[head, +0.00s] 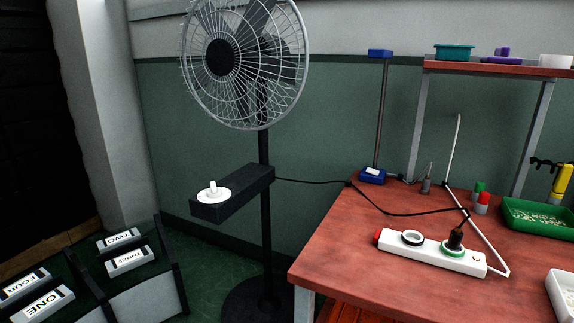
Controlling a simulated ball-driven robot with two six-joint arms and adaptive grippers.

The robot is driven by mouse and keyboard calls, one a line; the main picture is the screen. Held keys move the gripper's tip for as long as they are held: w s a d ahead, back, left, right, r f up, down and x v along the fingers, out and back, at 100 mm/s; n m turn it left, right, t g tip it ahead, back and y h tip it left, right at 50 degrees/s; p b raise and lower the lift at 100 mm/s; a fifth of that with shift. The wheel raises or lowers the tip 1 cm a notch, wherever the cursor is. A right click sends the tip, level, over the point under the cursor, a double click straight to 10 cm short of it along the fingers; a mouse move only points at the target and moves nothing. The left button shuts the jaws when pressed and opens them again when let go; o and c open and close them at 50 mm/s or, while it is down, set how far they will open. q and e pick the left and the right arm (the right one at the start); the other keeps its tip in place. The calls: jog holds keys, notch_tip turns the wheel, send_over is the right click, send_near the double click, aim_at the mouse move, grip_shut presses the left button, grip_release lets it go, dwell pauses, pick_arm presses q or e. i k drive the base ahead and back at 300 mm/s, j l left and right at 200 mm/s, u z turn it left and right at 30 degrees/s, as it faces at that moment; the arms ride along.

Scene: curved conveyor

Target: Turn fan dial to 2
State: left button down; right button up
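A standing fan (262,62) with a wire cage stands left of the table, on a black pole and a round dark base. A black control box (240,193) juts out from its pole toward the front left. A white round dial (214,194) with a raised knob sits on top of the box's near end. The dial's numbers are too small to read, so its setting cannot be told. Neither of my grippers shows in the head view.
A red-brown table (345,243) at the right holds a white power strip (430,251) with a black plug in it. The fan's cord (315,182) runs to the table. Numbered bins (120,262) stand at lower left. A green tray (538,217) lies at right. Space around the dial looks clear.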

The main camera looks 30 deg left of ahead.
aim_at(214, 191)
jog(key=u, duration=1.35)
